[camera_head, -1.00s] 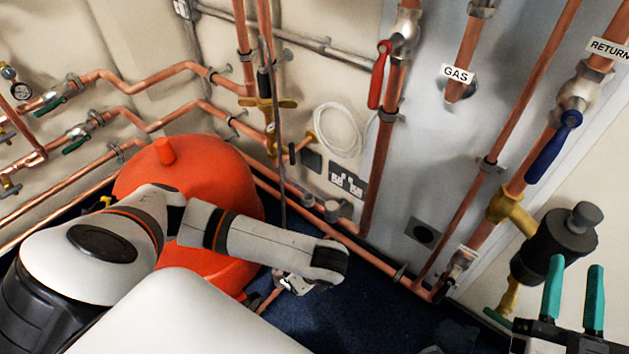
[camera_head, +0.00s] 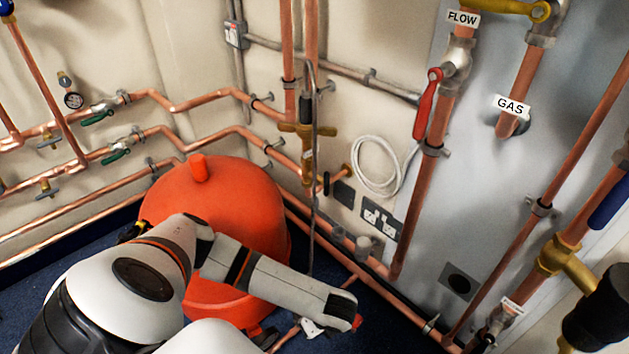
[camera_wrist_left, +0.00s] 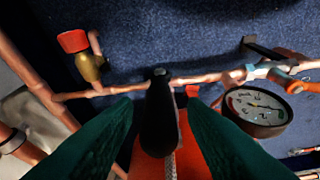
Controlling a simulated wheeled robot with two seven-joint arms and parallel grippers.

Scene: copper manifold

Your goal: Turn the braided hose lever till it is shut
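In the left wrist view a black lever-like part (camera_wrist_left: 161,118) stands upright in the picture, with grey braided hose (camera_wrist_left: 171,164) just below it. I take this to be the hose lever. My left gripper (camera_wrist_left: 162,125) has its two green fingers on either side of it, apart, with gaps showing. In the head view my left arm crosses in front of the orange-red vessel (camera_head: 225,205). Its hand is low by the floor, and its fingers and the lever are hidden there. My right gripper is out of view.
In the wrist view a copper pipe (camera_wrist_left: 118,89), a round gauge (camera_wrist_left: 257,108) and a red-capped valve (camera_wrist_left: 75,42) lie around the fingers. In the head view a grey hose (camera_head: 312,215) hangs behind the arm. A red lever (camera_head: 427,105) is on the flow pipe.

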